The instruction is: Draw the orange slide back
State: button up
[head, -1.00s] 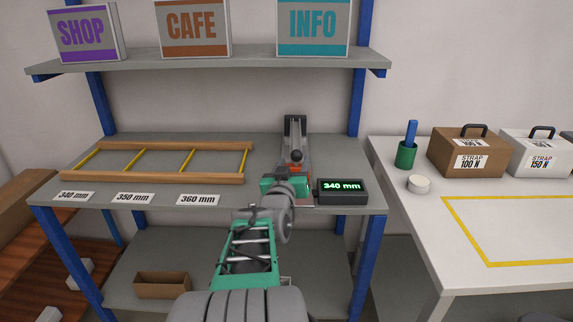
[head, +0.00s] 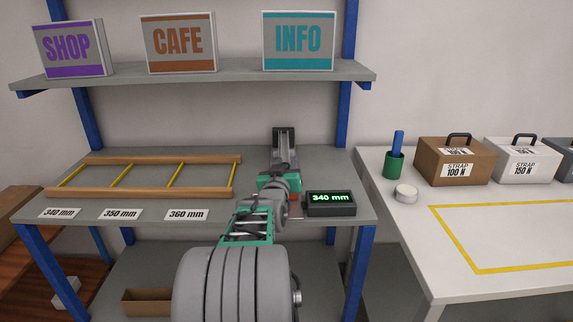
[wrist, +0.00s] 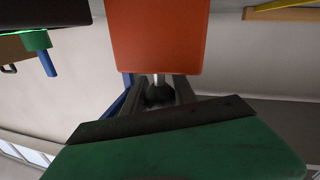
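The orange slide (wrist: 157,36) is a flat-faced block at the top of the wrist view. A dark ball knob (wrist: 158,94) on a thin metal stem sticks out from it. Contact with the knob is not clear.
A wooden frame with yellow rungs (head: 162,193) lies on the bench at left, behind labels 340, 350 and 360 mm. A shelf with signs (head: 200,80) hangs above. A white table (head: 395,225) at right holds strap boxes and a green cup.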

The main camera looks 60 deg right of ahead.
grip_shut()
jog(key=shift+s, duration=0.1)
dwell(0.9)
